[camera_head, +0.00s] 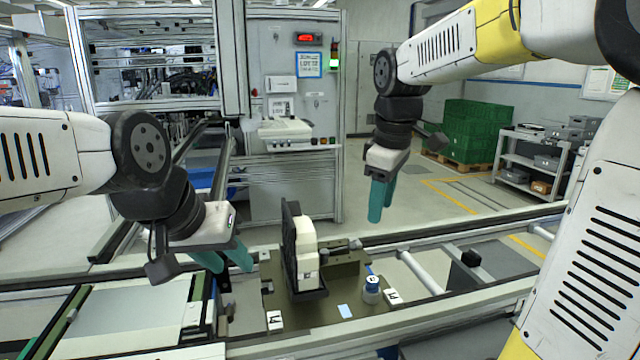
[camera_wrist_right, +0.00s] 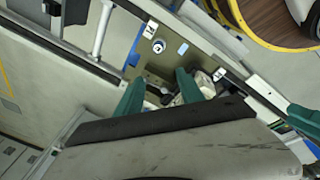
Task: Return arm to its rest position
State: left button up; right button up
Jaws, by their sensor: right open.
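My right gripper (camera_head: 380,205) hangs in the air above and behind the conveyor, right of the pallet, its teal fingers pointing down. In the right wrist view its fingers (camera_wrist_right: 159,80) are apart with nothing held between them. My left gripper (camera_head: 228,263) is low at the left edge of the pallet, its two teal fingers spaced apart with no object visible between them. The brown pallet (camera_head: 330,312) carries an upright black and white part (camera_head: 305,250), which stands right of the left gripper, apart from it.
A small blue-and-white cylinder (camera_head: 371,290) stands on the pallet's right side. Conveyor rails run across the front. A machine cabinet (camera_head: 290,180) stands behind. Green crates (camera_head: 475,130) and a grey shelf (camera_head: 530,165) are far right. The floor behind the right gripper is open.

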jog(key=s+d+f+m+t+y, duration=0.1)
jog(key=s+m+t, duration=0.1)
jog(key=s+m, duration=0.3)
jog(key=s+d+f+m+t, duration=0.1)
jog(key=s+f+m, duration=0.1)
jog(key=s+m, duration=0.4)
jog(key=s, duration=0.3)
jog(key=shift+s+f+t+y, duration=0.15)
jog(key=shift+f+t+y, duration=0.05)
jog(key=shift+t+y, duration=0.2)
jog(key=shift+d, duration=0.15)
